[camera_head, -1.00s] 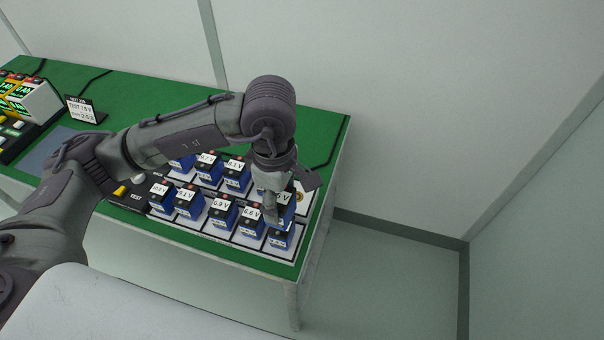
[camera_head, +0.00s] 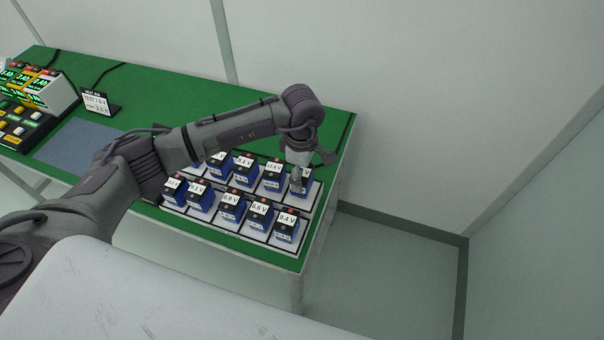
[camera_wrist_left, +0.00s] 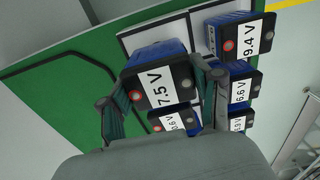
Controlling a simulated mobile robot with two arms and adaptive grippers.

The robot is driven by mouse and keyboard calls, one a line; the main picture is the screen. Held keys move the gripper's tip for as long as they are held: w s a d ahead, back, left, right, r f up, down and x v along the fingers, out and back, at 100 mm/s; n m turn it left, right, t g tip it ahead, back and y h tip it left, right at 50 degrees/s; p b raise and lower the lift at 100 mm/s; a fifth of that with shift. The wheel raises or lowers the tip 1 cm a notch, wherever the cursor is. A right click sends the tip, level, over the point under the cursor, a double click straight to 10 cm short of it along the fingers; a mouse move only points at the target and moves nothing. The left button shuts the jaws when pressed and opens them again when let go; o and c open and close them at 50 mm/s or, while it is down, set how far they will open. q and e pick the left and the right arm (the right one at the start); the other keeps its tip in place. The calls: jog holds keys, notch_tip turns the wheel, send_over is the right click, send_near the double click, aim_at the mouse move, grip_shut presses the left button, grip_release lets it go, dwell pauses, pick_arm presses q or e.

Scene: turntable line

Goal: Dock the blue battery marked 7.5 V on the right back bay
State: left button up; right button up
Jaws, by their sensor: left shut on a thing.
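My left gripper (camera_head: 298,182) is shut on a blue battery with a black top and a white 7.5 V label, which fills the middle of the left wrist view (camera_wrist_left: 165,88). In the head view this battery (camera_head: 306,184) is at the back right corner of the white battery rack (camera_head: 314,205), partly hidden by the fingers. One finger is on each side of it. I cannot tell whether its base rests in the bay or hangs just above it. My right gripper is not in view.
Close by stand the 9.4 V battery (camera_head: 286,226) in front and the 10.6 V battery (camera_head: 273,176) to the left. Several more batteries fill both rows. A sign (camera_head: 97,104) and a unit with lit displays (camera_head: 40,88) stand at the left of the green table (camera_head: 170,98).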

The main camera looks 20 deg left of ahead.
pick_arm(q)
jog(key=shift+f, duration=1)
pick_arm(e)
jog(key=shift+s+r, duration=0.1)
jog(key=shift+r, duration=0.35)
pick_arm(q)
jog(key=shift+f, duration=0.1)
jog(key=o, duration=1.6)
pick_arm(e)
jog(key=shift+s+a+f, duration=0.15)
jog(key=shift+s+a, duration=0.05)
